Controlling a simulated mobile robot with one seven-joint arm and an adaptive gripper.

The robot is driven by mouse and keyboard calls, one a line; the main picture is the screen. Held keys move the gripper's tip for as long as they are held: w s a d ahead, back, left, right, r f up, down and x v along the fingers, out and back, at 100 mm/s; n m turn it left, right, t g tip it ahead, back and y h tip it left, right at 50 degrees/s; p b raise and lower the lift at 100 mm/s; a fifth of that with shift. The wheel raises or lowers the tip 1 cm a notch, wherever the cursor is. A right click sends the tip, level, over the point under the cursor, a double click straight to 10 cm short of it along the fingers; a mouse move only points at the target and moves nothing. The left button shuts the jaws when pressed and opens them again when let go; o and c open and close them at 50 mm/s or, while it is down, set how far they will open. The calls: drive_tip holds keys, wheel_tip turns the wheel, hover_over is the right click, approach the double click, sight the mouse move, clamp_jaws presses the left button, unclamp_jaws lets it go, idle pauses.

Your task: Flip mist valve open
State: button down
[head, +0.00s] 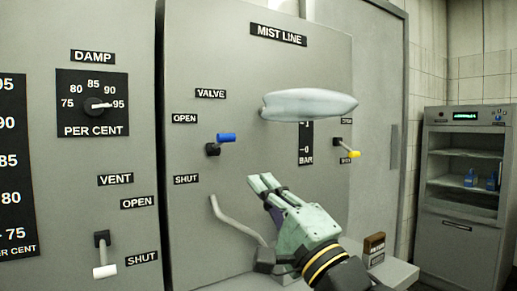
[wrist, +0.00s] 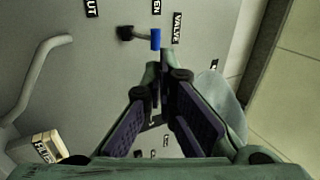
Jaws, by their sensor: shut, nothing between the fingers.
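The mist valve lever has a blue handle (head: 226,138) on a black pivot, on the grey panel under the VALVE label (head: 210,93). It points right and slightly up, between the OPEN label (head: 185,118) above and the SHUT label (head: 186,180) below, nearer OPEN in height. My gripper (head: 258,180) is shut and empty, below and right of the lever in the head view. In the wrist view my fingertips (wrist: 158,68) are just below the blue handle (wrist: 155,39); I cannot tell whether they touch it.
A pale spindle-shaped body (head: 308,104) sticks out in front of the bar gauge. A yellow-tipped lever (head: 353,154) is at right. A bent grey pipe (head: 235,222) is left of my gripper. A white-handled vent lever (head: 104,270) hangs down. A small brown block (head: 374,243) sits on a ledge.

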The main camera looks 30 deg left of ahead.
drive_tip(key=p, duration=0.4)
approach(234, 137)
drive_tip(key=shift+m, duration=0.3)
drive_tip(key=a+r, duration=0.1)
drive_tip(key=a, duration=0.2)
drive_tip(key=a+r, duration=0.1)
drive_tip(key=a, duration=0.1)
drive_tip(key=shift+w+r, duration=0.15)
drive_tip(key=shift+r, duration=0.15)
drive_tip(key=shift+w+a+r, duration=0.25)
drive_tip(key=shift+w+a, duration=0.05)
drive_tip(key=shift+a, duration=0.3)
drive_tip(key=shift+p, duration=0.3)
drive_tip(key=r+p, duration=0.2)
drive_tip(key=shift+a+r+p, duration=0.1)
drive_tip(key=shift+a+p, duration=0.1)
drive_tip(key=shift+p, duration=0.15)
drive_tip(key=shift+w+f, duration=0.1)
drive_tip(key=shift+f, duration=0.15)
